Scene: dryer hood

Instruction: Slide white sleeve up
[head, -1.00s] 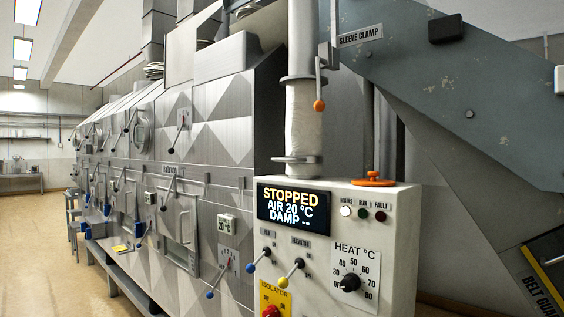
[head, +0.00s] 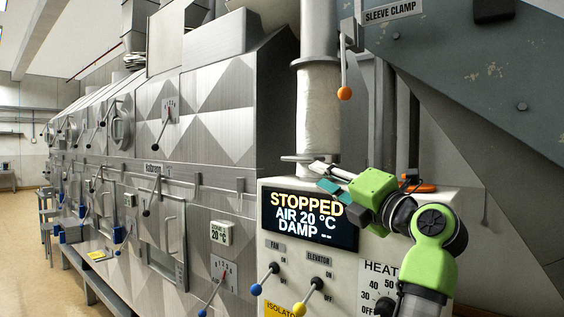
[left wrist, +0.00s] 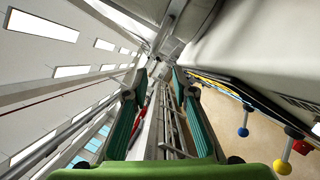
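The white sleeve (head: 320,108) is a wrinkled pale cloth tube around the vertical duct in the head view. Its top is at a collar below the bare grey pipe (head: 319,30); its lower end is at a flange (head: 308,158) above the control box. My left gripper (head: 324,178) is just below the flange, in front of the duct's foot, pointing left. It is open, with its teal fingers apart and nothing between them in the left wrist view (left wrist: 160,85). I cannot tell whether it touches the duct. My right gripper is not in view.
The sleeve clamp lever (head: 344,72) hangs down, with an orange knob, right of the sleeve. The control box (head: 350,245) reads STOPPED. An orange handle (head: 420,188) on its top is partly hidden by my arm. The sloping grey housing (head: 460,75) fills the right.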

